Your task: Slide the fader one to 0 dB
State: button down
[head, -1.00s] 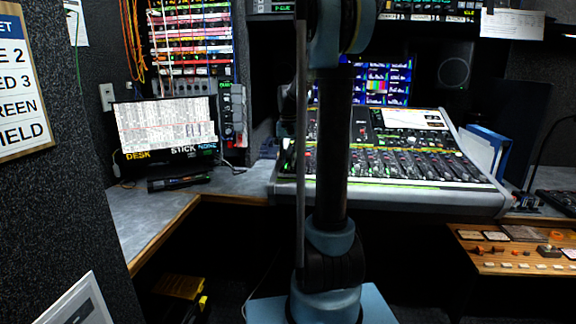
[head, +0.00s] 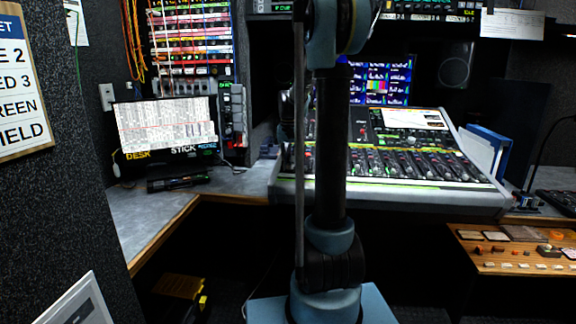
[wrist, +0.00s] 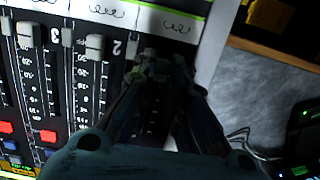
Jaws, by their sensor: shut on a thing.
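The sound console (head: 480,193) stands on the desk in the head view, its fader rows partly behind my arm. In the wrist view I look down on its faders, with channel labels upside down. My gripper (wrist: 162,60) is shut over the strip beside number 2, where fader one sits. The fader one cap is mostly hidden between the fingertips, and its scale is covered by the fingers. Fader two (wrist: 97,44) and fader three (wrist: 27,28) stand to the left, near the label end of their slots. My gripper is hidden in the head view.
The console's pale side edge (wrist: 213,45) lies just right of my gripper, with grey desktop (wrist: 265,85) beyond. In the head view a monitor (head: 167,125) stands left, blue binders (head: 490,145) right, and a wooden button panel (head: 520,262) lower right.

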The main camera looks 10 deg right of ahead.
jog(key=w, duration=0.2)
jog(key=w+d, duration=0.1)
jog(key=w, duration=0.1)
jog(key=w+d+r, duration=0.1)
jog(key=w, duration=0.1)
jog(key=c, duration=1.9)
grip_release()
jog(key=shift+s, duration=0.1)
notch_tip(320, 180, up, 12)
jog(key=shift+f, duration=0.1)
